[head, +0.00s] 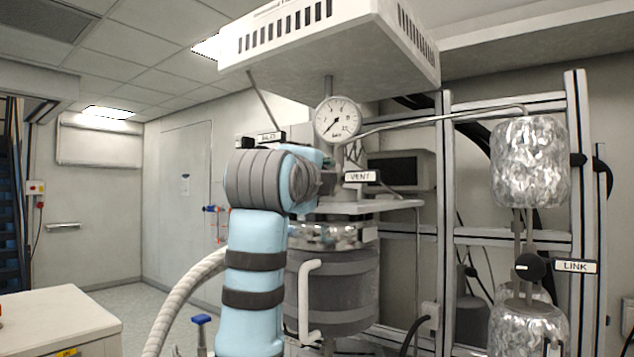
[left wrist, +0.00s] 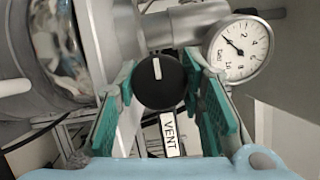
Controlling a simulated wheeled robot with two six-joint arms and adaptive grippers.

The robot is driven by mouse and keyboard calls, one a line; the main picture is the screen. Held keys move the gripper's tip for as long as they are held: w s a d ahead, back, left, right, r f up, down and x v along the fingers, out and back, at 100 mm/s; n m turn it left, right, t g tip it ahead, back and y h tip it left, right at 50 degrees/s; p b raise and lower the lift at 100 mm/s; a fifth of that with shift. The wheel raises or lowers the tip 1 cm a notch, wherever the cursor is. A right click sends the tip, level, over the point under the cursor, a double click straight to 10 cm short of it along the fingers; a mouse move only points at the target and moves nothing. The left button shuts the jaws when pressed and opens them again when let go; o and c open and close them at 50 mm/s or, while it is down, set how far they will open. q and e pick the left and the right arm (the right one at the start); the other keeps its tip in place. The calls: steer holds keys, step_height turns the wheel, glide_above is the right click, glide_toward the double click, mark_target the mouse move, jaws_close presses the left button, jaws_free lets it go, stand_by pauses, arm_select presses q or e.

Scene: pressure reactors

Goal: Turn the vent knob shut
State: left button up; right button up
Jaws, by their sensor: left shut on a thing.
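The black round vent knob (left wrist: 152,88) shows in the left wrist view, with a white pointer line running nearly straight up in that picture. The VENT label (left wrist: 169,134) is just below it; the label also shows in the head view (head: 361,177). My left gripper (left wrist: 160,80) has its green-padded fingers on either side of the knob and is shut on it. In the head view my blue left arm hides the knob and most of the gripper. My right gripper is in neither view.
A pressure gauge (head: 337,120) stands above the reactor vessel (head: 343,290), close to my left gripper. A white hood (head: 330,45) hangs overhead. At the right are a metal frame (head: 577,200), a foil-wrapped vessel (head: 530,162) and a LINK knob (head: 530,267).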

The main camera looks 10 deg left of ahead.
arm_select(q)
steer(key=shift+f, duration=0.1)
steer(key=o, duration=1.2)
